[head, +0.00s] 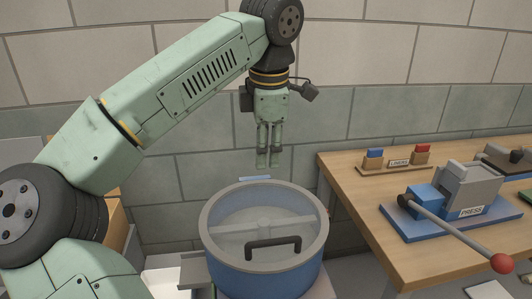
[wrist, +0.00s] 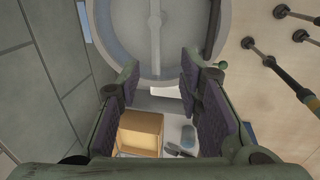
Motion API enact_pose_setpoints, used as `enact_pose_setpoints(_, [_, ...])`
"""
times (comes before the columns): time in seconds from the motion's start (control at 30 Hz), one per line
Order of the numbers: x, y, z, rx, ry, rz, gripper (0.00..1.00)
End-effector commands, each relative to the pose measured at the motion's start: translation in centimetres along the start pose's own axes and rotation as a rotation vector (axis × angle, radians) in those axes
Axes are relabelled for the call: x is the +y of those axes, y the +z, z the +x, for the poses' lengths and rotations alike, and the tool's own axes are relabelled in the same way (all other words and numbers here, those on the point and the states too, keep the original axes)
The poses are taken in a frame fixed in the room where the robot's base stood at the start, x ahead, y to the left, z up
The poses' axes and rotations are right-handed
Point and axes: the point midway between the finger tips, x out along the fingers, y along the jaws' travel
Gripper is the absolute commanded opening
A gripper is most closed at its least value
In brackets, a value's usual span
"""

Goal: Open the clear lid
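The clear lid (head: 240,222) lies flat across the top of a round blue drum (head: 262,279) with a grey rim. A pale bar crosses the lid, and a black handle (head: 273,246) stands at its near side. The lid also shows at the top of the wrist view (wrist: 130,35). My gripper (head: 268,164) points down above the drum's far edge, apart from the lid and handle. In the wrist view my gripper (wrist: 160,75) has its fingers spread with nothing between them.
A wooden table (head: 350,205) stands to the right, with a grey and blue press (head: 468,188) whose lever ends in a red ball (head: 502,263). A small rack (head: 398,164) holds blue and red pieces. A block wall rises behind. An open cardboard box (wrist: 140,133) shows in the wrist view.

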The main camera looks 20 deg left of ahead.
Motion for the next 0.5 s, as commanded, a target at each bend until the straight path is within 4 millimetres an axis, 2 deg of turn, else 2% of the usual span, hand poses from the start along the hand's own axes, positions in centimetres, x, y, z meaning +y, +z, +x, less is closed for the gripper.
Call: enact_pose_setpoints(0.5, [1.4, 0.0, -3.4, 0.001, 0.000, -0.001, 0.33])
